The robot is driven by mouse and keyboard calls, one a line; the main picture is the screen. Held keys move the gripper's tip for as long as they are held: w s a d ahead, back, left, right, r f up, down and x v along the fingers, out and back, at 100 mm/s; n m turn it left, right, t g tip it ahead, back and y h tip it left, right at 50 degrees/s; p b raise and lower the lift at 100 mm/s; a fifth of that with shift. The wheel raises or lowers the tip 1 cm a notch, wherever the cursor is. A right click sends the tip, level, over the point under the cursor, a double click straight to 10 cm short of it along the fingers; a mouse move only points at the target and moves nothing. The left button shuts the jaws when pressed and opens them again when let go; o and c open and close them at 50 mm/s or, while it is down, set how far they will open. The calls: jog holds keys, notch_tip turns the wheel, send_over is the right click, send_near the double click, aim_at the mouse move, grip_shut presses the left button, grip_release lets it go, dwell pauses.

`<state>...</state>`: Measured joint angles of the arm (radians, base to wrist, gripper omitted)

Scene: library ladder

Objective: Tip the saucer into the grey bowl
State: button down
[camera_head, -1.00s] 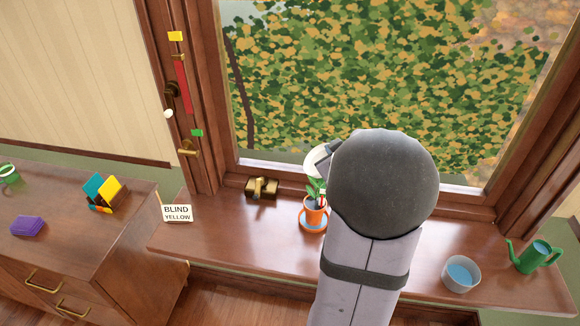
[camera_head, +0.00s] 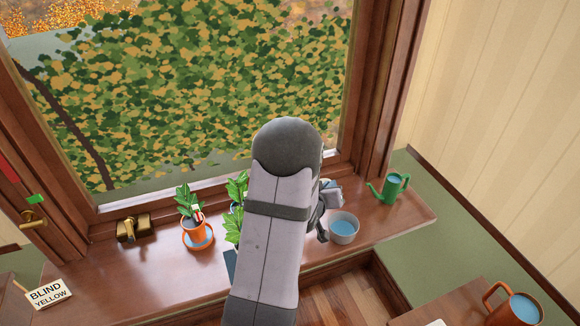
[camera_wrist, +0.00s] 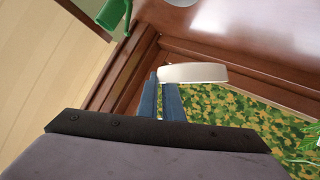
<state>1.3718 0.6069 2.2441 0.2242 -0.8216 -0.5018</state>
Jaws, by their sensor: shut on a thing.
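My gripper (camera_wrist: 170,100) is shut on a cream-white saucer (camera_wrist: 192,73), seen nearly edge-on past the fingertips in the wrist view. In the head view my arm hides the saucer, and part of my gripper (camera_head: 330,192) shows just behind and left of the grey bowl. The grey bowl (camera_head: 344,240) stands upright on the windowsill with blue liquid inside. A sliver of the bowl shows at the top edge of the wrist view (camera_wrist: 181,2). Whether the saucer holds liquid cannot be told.
A green watering can (camera_head: 391,188) stands right of the bowl. An orange pot plant (camera_head: 190,223) on an orange saucer, another plant (camera_head: 236,188) and a brass latch (camera_head: 133,228) are to the left. An orange mug (camera_head: 512,308) stands at lower right. The window is behind.

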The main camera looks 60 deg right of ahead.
jog(key=s+a+f+m+g, duration=0.1)
jog(key=s+f+m+g, duration=0.1)
jog(key=s, duration=0.5)
jog(key=s+a+f+m+g, duration=0.2)
jog(key=s+f+m+g, duration=0.1)
jog(key=s, duration=0.4)
jog(key=shift+s+a+f+y, duration=0.15)
jog(key=shift+s+f+y, duration=0.2)
jog(key=shift+f, duration=0.45)
jog(key=shift+w, duration=0.1)
jog(key=shift+s+a+r+m+t+h+b, duration=0.15)
jog(key=shift+s+m+t+h+b, duration=0.1)
jog(key=shift+m+t+b, duration=0.3)
jog(key=shift+s+a+r+m+t+h+b, duration=0.2)
jog(key=shift+m+t, duration=0.25)
jog(key=shift+m, duration=0.35)
jog(key=shift+s+d+r+m+t+h+b, duration=0.1)
jog(key=shift+s+m+t+h+b, duration=0.2)
jog(key=shift+m+t+b, duration=0.25)
